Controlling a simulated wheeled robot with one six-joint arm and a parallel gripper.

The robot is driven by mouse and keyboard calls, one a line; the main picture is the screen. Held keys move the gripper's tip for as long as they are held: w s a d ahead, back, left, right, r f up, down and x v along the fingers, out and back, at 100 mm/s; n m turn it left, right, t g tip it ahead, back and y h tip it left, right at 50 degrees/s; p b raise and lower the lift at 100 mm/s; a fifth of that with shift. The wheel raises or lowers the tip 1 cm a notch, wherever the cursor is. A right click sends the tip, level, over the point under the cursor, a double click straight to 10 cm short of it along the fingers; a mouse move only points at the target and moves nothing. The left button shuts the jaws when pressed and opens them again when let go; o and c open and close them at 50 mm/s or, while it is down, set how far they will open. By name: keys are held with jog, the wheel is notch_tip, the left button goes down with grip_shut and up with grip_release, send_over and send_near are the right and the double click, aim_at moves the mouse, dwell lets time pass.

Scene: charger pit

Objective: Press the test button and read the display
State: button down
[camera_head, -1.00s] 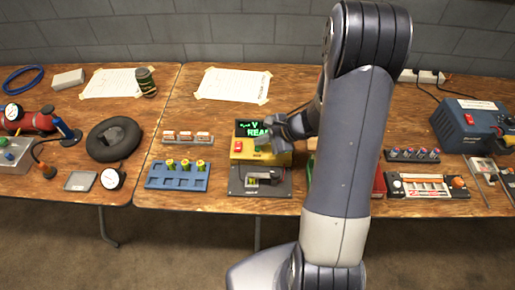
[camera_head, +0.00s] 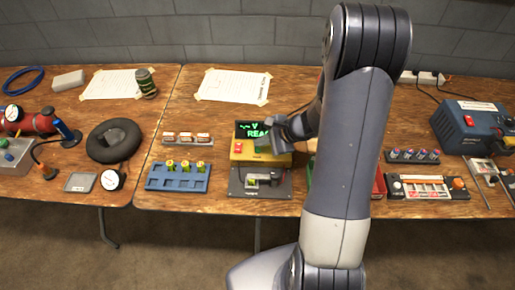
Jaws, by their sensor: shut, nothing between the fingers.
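A green part (camera_head: 262,145), perhaps the test button, shows beside my gripper's tip. My gripper (camera_head: 272,144) is shut and empty, over the tester's right side; I cannot tell whether it touches the button. A grey plate (camera_head: 240,187) with a small dark and yellow item lies in front of the tester.
A blue rack (camera_head: 155,184) with several yellow-green cells and a tray of orange-white cells (camera_head: 187,138) stand left of the tester. A red bin (camera_head: 379,186) is partly hidden behind my arm. A blue power unit (camera_head: 470,125) stands at right.

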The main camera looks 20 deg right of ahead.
jog(key=shift+f, duration=0.15)
dwell(0.7)
jog(key=shift+f+b, duration=0.25)
jog(key=shift+b, duration=0.35)
jog(key=shift+f+b, duration=0.45)
jog(key=shift+b, duration=0.1)
dwell(0.3)
jog(key=shift+r, duration=0.1)
jog(key=shift+r+p, duration=0.55)
jog(key=shift+r, duration=0.2)
jog(key=shift+r+p, duration=1.75)
jog(key=shift+r, duration=0.8)
